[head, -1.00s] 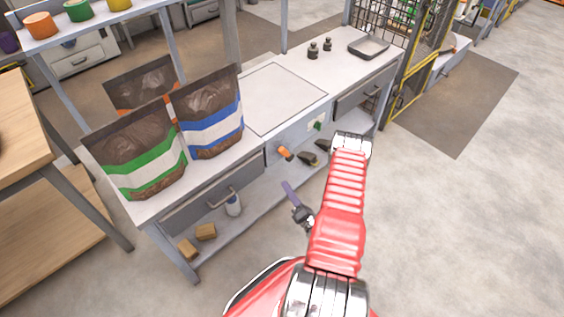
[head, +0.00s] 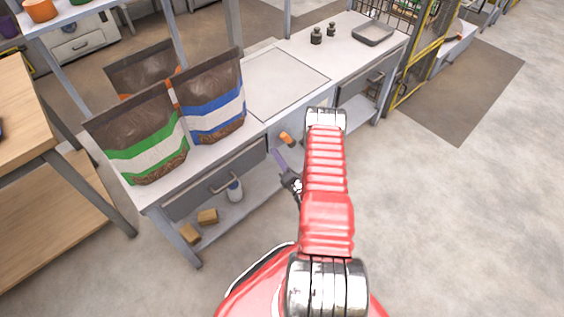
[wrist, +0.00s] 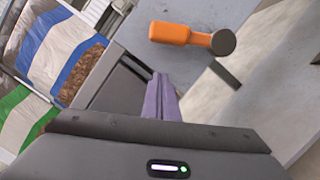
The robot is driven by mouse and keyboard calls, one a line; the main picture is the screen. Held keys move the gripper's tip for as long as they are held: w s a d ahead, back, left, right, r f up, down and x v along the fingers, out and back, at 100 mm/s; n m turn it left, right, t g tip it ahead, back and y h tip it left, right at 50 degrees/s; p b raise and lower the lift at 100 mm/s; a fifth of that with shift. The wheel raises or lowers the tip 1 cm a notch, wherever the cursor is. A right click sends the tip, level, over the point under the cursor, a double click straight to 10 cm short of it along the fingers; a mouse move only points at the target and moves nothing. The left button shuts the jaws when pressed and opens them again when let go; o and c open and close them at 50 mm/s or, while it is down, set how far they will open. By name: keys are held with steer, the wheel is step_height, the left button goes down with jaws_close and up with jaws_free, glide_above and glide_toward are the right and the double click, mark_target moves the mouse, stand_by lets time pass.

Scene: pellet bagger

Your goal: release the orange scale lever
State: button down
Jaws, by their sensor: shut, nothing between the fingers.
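The orange scale lever (head: 286,138) sticks out from the front panel of the workbench, below the flat scale plate (head: 285,82). In the wrist view the lever (wrist: 182,35) lies ahead of my gripper, with an orange bar at left and a dark round cap at its right end. My gripper (head: 279,157) has purple fingers and is just below and left of the lever in the head view. In the wrist view the purple fingers (wrist: 162,95) are together and empty, below the lever with a gap between.
Bags with green (head: 140,135) and blue (head: 210,98) bands stand on the bench at left. A drawer with a handle (head: 224,181) is beside the lever. Floor at right is clear.

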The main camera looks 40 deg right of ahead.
mark_target(288, 140)
steer(key=shift+d+r, duration=0.5)
steer(key=shift+d, duration=0.35)
steer(key=shift+d+r, duration=0.5)
steer(key=shift+d, duration=0.35)
